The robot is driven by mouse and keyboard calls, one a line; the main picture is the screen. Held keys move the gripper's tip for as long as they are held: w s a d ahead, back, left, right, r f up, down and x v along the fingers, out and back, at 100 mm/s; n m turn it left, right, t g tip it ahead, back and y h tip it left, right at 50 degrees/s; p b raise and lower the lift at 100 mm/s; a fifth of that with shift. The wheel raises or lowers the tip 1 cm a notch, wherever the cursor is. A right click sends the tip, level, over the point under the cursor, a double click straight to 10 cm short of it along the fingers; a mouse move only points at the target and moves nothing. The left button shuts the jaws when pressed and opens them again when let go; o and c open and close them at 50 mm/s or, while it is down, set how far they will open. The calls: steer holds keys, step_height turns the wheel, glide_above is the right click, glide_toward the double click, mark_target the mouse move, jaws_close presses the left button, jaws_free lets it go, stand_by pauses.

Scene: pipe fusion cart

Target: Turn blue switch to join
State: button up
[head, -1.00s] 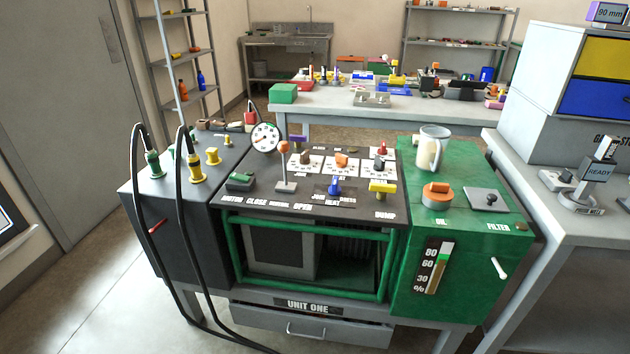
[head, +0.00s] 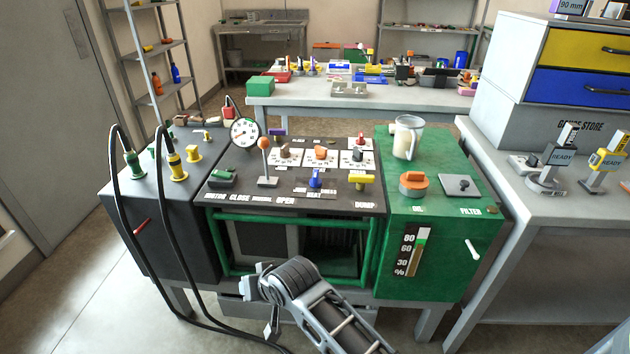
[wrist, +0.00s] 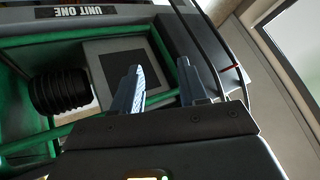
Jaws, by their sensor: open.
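The blue switch (head: 315,178) stands on the dark sloped control panel (head: 235,196) of the cart, between labels; the word HEAT is legible below it. My gripper (head: 250,283) is low in front of the cart's open green-framed bay, below and left of the switch, well apart from it. In the wrist view the two fingers of my gripper (wrist: 165,85) are spread with nothing between them. The switch is not in the wrist view, which shows the bay and the UNIT ONE plate (wrist: 84,13).
Orange and red knobs sit behind. Black cables (head: 170,240) hang at the cart's left. A jug (head: 406,138) stands on the green tank (head: 447,220).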

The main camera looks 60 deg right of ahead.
steer(key=w+d+r+m+g, duration=0.1)
steer(key=w+d+r, duration=0.25)
steer(key=d, duration=0.45)
steer(key=m+g+h+p, duration=0.2)
steer(key=m+g, duration=0.2)
steer(key=g, duration=0.1)
glide_toward(316, 174)
steer(key=d+f, duration=0.1)
steer(key=f, duration=0.1)
steer(key=x, duration=0.7)
steer(key=shift+w, duration=0.3)
jaws_close()
